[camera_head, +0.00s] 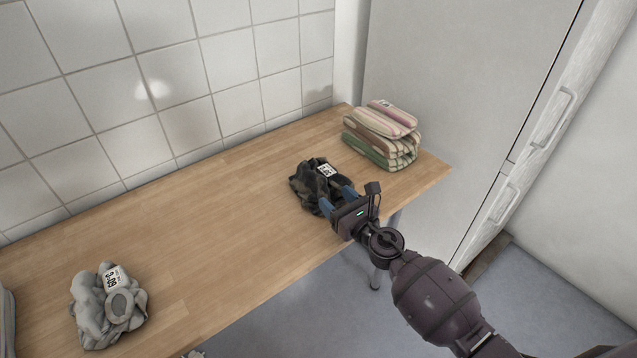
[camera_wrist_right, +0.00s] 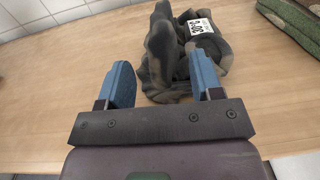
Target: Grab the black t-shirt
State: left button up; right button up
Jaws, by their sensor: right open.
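The black t-shirt (camera_head: 311,182) lies crumpled on the wooden table, with a white printed tag on its top. My right gripper (camera_head: 338,198) is at its near right side, with blue fingers pointing at it. In the right wrist view the t-shirt (camera_wrist_right: 163,60) lies ahead of the fingers, which stand wide apart. The right gripper (camera_wrist_right: 162,85) is open; the right finger overlaps the cloth in the picture, and I cannot tell whether it touches. My left gripper is not in view.
The wooden table (camera_head: 200,210) runs along a tiled wall. A stack of folded striped towels (camera_head: 383,135) stands to the right of the t-shirt. A crumpled grey garment (camera_head: 92,312) with a tag lies at the front left. The table between the garments is clear.

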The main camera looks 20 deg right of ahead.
aim_at(328, 191)
jog(key=x, duration=0.4)
jog(key=shift+w, duration=0.35)
jog(key=shift+w+a, duration=0.1)
jog(key=shift+w, duration=0.2)
jog(key=shift+r, duration=0.1)
jog(key=shift+c, duration=1)
jog(key=c, duration=0.9)
jog(key=shift+o, duration=0.2)
jog(key=shift+r, duration=0.1)
